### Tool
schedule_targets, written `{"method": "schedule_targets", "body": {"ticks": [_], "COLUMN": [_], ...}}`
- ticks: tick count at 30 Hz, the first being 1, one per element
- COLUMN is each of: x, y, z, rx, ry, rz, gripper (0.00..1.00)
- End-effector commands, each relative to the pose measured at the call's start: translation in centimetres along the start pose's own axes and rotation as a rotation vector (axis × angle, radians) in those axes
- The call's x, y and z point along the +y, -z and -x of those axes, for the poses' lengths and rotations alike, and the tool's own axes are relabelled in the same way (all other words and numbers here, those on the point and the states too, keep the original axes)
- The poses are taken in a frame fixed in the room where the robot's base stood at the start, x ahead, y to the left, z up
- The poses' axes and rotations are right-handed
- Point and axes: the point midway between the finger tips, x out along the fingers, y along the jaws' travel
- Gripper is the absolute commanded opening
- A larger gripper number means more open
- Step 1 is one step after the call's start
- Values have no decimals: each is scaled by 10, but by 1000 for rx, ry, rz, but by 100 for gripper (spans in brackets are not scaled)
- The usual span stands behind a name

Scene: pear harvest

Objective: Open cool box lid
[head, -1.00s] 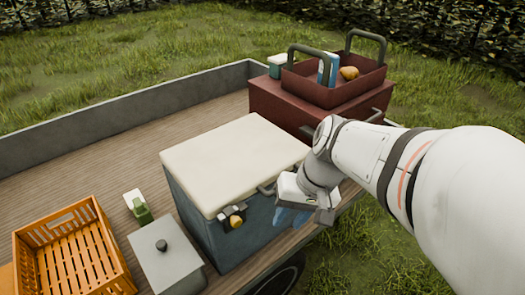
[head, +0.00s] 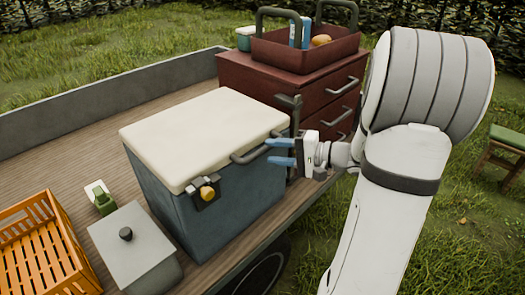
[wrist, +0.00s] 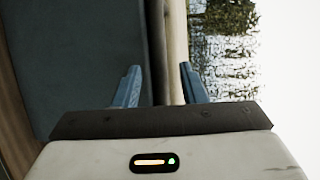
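The cool box (head: 215,195) has a blue-grey body and a cream lid (head: 205,125). The lid lies flat and closed. A latch with a yellow knob (head: 207,192) is on its front, and a dark bar handle (head: 245,157) runs along the lid's front edge. My gripper (head: 271,152) is open, with blue fingers pointing left at the handle's right part. Its upper finger overlaps the handle in view; I cannot tell whether they touch.
A red drawer chest (head: 305,90) with a red basket (head: 305,48) stands right behind the box. An orange crate (head: 35,245), a grey lidded container (head: 135,250) and a green item (head: 103,200) lie left. A green stool (head: 508,137) stands on grass at right.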

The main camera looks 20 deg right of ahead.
Motion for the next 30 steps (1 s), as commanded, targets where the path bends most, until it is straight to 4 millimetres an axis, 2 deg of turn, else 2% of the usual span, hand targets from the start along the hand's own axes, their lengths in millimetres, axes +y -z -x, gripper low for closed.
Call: {"method": "schedule_targets", "body": {"ticks": [3, 9, 19, 30], "x": [0, 0, 0, 0], "y": [-1, -1, 0, 0], "z": [-19, -38, -41, -40], "rx": [-4, -3, 0, 0], "ry": [-1, -2, -2, -2], "rz": [-1, 0, -1, -1], "gripper": [38, 38, 38, 8]}}
